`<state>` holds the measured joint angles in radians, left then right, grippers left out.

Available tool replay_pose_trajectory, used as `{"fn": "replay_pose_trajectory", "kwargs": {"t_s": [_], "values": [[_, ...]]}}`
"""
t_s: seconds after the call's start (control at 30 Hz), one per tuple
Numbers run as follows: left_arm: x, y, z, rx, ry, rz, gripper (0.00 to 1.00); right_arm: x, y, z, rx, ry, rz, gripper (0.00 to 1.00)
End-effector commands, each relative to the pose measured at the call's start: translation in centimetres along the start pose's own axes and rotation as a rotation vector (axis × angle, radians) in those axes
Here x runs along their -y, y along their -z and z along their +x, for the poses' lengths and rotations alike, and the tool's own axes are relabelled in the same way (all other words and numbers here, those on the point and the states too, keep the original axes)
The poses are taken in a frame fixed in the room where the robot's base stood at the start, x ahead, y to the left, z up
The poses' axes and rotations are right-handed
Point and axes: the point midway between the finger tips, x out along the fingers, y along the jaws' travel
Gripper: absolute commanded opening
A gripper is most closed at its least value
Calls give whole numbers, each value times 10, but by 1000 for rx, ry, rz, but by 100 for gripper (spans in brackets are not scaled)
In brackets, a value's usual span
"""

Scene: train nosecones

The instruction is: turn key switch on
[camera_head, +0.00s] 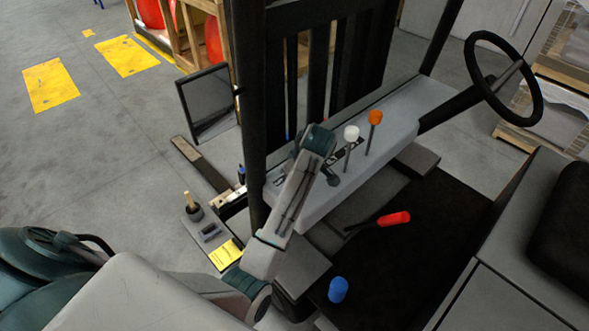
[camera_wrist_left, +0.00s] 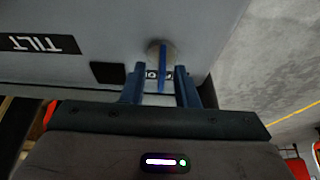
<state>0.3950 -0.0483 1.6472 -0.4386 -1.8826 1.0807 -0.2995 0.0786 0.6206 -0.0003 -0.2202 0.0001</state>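In the left wrist view a thin blue key (camera_wrist_left: 162,62) stands edge-on in a round metallic key switch (camera_wrist_left: 152,50) on a grey panel. A small label with marks sits by it, partly covered by the key. My left gripper (camera_wrist_left: 159,88) is open, with one blue finger on each side of the key and a gap showing on both sides. In the head view my left arm reaches over the grey console of the forklift (camera_head: 400,125); its wrist covers the fingers and the key switch. My right gripper is in neither view.
White (camera_head: 351,133) and orange (camera_head: 375,117) knobbed levers rise from the console close to my left wrist. A steering wheel (camera_head: 470,65) is at the upper right. A red-handled lever (camera_head: 394,218) and a blue knob (camera_head: 338,289) are lower. A dark post (camera_head: 250,110) stands left of my arm.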

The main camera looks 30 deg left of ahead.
Motion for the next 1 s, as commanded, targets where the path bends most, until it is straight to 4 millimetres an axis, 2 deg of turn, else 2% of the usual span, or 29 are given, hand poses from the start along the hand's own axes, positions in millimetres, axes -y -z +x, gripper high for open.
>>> {"fn": "replay_pose_trajectory", "kwargs": {"t_s": [0.3,0.43,0.77,1.0], "values": [[1,-1,2,-1,-1,-1,25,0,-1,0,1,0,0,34],[1,-1,2,-1,-1,-1,0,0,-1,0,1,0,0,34],[1,-1,2,-1,-7,13,0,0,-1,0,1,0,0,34],[2,-1,2,-1,-43,103,0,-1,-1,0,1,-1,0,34]]}}
